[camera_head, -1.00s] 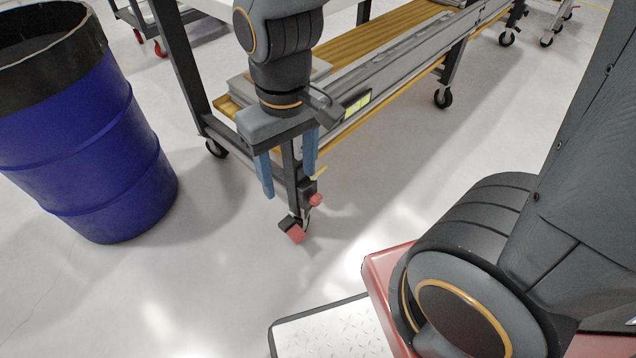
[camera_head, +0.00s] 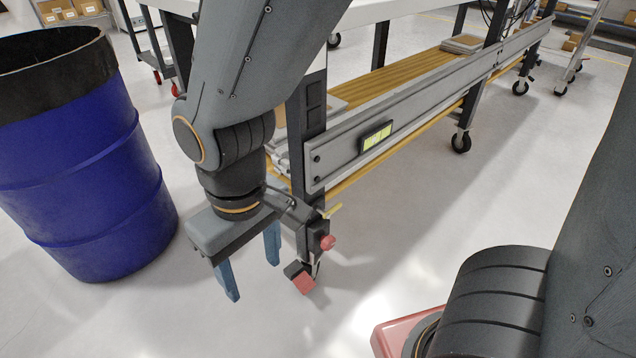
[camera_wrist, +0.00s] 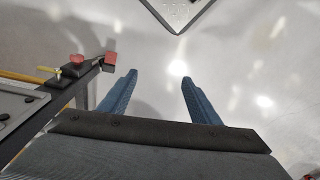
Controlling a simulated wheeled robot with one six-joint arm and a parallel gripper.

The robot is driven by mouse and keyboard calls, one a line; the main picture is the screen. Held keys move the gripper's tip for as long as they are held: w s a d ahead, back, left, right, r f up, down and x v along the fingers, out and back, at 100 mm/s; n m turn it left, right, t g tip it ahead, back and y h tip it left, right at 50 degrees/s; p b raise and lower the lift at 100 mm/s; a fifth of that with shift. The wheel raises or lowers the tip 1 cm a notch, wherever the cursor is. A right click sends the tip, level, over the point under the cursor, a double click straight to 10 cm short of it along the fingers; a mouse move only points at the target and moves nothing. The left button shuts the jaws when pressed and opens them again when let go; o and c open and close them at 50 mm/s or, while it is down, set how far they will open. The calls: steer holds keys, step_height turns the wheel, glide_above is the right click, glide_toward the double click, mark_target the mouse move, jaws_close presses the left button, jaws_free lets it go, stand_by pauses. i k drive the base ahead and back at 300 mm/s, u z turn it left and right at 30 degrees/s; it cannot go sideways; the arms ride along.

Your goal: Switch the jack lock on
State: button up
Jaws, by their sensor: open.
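The jack is at the lower end of the dark corner leg of the fixture. It has a round red knob (camera_head: 327,242), a thin yellow lever (camera_head: 333,210) and a red pedal (camera_head: 304,284) near the floor. I cannot tell which of these is the lock. My gripper (camera_head: 253,280) is open and empty, pointing down just left of the leg. In the wrist view, my gripper (camera_wrist: 160,77) has bare floor between its blue fingers. The red pedal (camera_wrist: 111,58), knob (camera_wrist: 76,59) and yellow lever (camera_wrist: 47,71) are left of the fingers, apart from them.
A blue barrel (camera_head: 85,170) stands at the left. The fixture's long grey rail (camera_head: 430,110) carries a small display (camera_head: 377,136) and runs to the back right. Caster wheels (camera_head: 461,142) stand under it. The floor (camera_head: 250,335) in front is clear.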

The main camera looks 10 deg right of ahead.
mark_target(325, 213)
steer(key=u, duration=0.1)
steer(key=k, duration=0.75)
steer(key=u, duration=0.85)
steer(key=i, duration=0.5)
steer(key=z, duration=0.1)
